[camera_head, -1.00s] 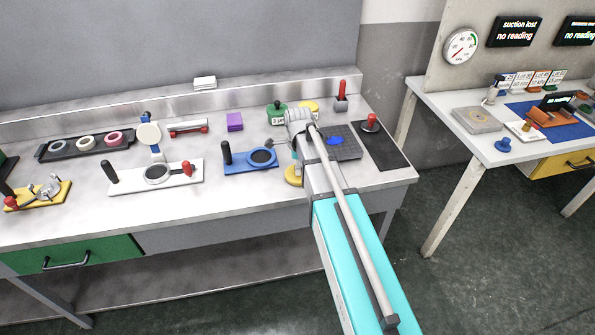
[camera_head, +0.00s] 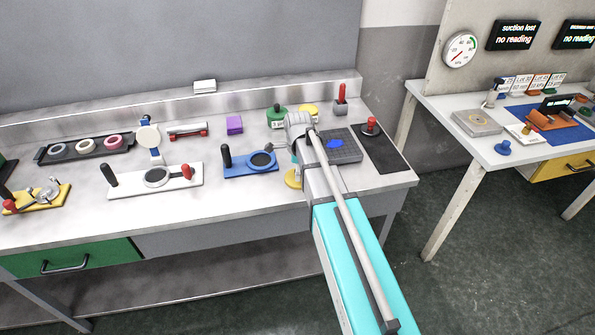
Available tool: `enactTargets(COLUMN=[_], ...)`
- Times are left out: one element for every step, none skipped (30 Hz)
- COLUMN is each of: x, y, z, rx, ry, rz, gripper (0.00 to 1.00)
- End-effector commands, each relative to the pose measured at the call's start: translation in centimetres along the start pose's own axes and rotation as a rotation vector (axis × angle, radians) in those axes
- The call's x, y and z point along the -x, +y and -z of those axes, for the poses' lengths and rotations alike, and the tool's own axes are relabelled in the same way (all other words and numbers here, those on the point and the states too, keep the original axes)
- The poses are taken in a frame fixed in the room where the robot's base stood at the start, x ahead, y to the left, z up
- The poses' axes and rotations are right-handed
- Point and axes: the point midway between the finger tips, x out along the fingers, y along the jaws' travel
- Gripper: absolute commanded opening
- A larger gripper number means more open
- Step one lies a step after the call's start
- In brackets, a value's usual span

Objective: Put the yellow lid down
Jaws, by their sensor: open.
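A round yellow disc (camera_head: 293,179), which looks like the yellow lid, lies near the front edge of the steel bench, partly hidden by my arm. A second yellow round thing (camera_head: 308,109) shows at the back, behind my wrist, beside a green-topped jar (camera_head: 276,116). My gripper (camera_head: 294,156) hangs below my wrist, mostly hidden by the arm, just above and behind the front yellow disc in the picture. Its jaws are open. I cannot tell whether they touch the disc.
A blue plate with a dark disc (camera_head: 251,163) is left of my arm. A grey gridded block with a blue piece (camera_head: 345,154) and a black mat (camera_head: 385,158) are to the right. A white plate (camera_head: 125,180) lies further left. Bare bench shows along the front.

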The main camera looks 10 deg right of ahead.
Motion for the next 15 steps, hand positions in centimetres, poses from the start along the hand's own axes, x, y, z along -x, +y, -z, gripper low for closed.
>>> enactTargets(x=[0.0, 0.0, 0.1, 0.1, 0.2, 0.2, 0.3, 0.5, 0.6, 0.8, 0.9, 1.2, 1.4, 1.6, 1.9], y=[0.0, 0.0, 0.0, 0.0, 0.0, 0.0, 0.0, 0.0, 0.0, 0.0, 0.0, 0.0, 0.0, 0.0, 0.0], z=[0.0, 0.0, 0.0, 0.0, 0.0, 0.0, 0.0, 0.0, 0.0, 0.0, 0.0, 0.0, 0.0, 0.0, 0.0], rx=[0.000, 0.000, 0.000, 0.000, 0.000, 0.000, 0.000, 0.000, 0.000, 0.000, 0.000, 0.000, 0.000, 0.000, 0.000], ry=[0.000, 0.000, 0.000, 0.000, 0.000, 0.000, 0.000, 0.000, 0.000, 0.000, 0.000, 0.000, 0.000, 0.000, 0.000], rz=[0.000, 0.000, 0.000, 0.000, 0.000, 0.000, 0.000, 0.000, 0.000, 0.000, 0.000, 0.000, 0.000, 0.000, 0.000], gripper=[0.68, 0.68, 0.68, 0.68, 0.68, 0.68, 0.68, 0.68, 0.68, 0.68, 0.68, 0.68, 0.68, 0.68, 0.68])
